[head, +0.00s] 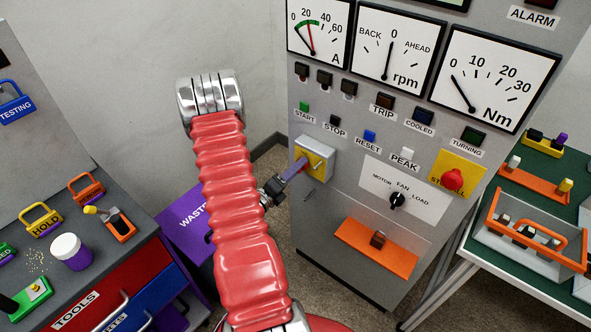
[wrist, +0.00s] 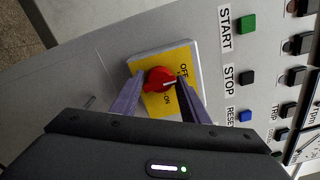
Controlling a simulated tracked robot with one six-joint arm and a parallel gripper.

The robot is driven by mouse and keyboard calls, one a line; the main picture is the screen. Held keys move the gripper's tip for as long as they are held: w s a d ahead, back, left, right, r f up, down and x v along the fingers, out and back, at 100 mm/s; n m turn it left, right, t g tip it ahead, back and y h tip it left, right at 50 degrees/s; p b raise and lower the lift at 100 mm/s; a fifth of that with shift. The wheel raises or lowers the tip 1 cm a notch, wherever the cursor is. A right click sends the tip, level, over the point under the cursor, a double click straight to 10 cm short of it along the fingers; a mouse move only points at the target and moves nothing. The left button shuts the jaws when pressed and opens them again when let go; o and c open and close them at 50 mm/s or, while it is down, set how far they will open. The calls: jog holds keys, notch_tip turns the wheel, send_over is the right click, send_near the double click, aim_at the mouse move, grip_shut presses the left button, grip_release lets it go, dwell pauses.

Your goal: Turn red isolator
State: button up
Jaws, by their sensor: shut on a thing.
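The red isolator (wrist: 159,80) is a round red knob with a white pointer line on a yellow plate (wrist: 151,103) marked OFF and ON. In the wrist view its pointer line lies toward the right, between the two words. My gripper (wrist: 155,88) has its two purple-grey fingers on either side of the knob, shut on it. In the head view the isolator's grey box and yellow plate (head: 316,163) sit on the left of the grey panel. My gripper (head: 299,164) reaches it from the left there, and the fingers hide the knob.
START (head: 304,107), STOP (head: 334,120) and RESET (head: 369,135) buttons sit just above the isolator. A red stop button (head: 452,180) and a black selector (head: 397,200) are to its right. A purple waste bin (head: 186,220) stands on the floor behind my arm.

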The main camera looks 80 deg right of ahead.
jog(key=shift+w+f, duration=0.1)
jog(key=shift+w, duration=0.15)
jog(key=o, duration=0.7)
jog(key=shift+d, duration=0.1)
jog(key=shift+o, duration=0.7)
jog(key=shift+s, duration=0.1)
jog(key=v, duration=1.4)
jog(key=shift+s+f, duration=0.1)
jog(key=shift+s, duration=0.05)
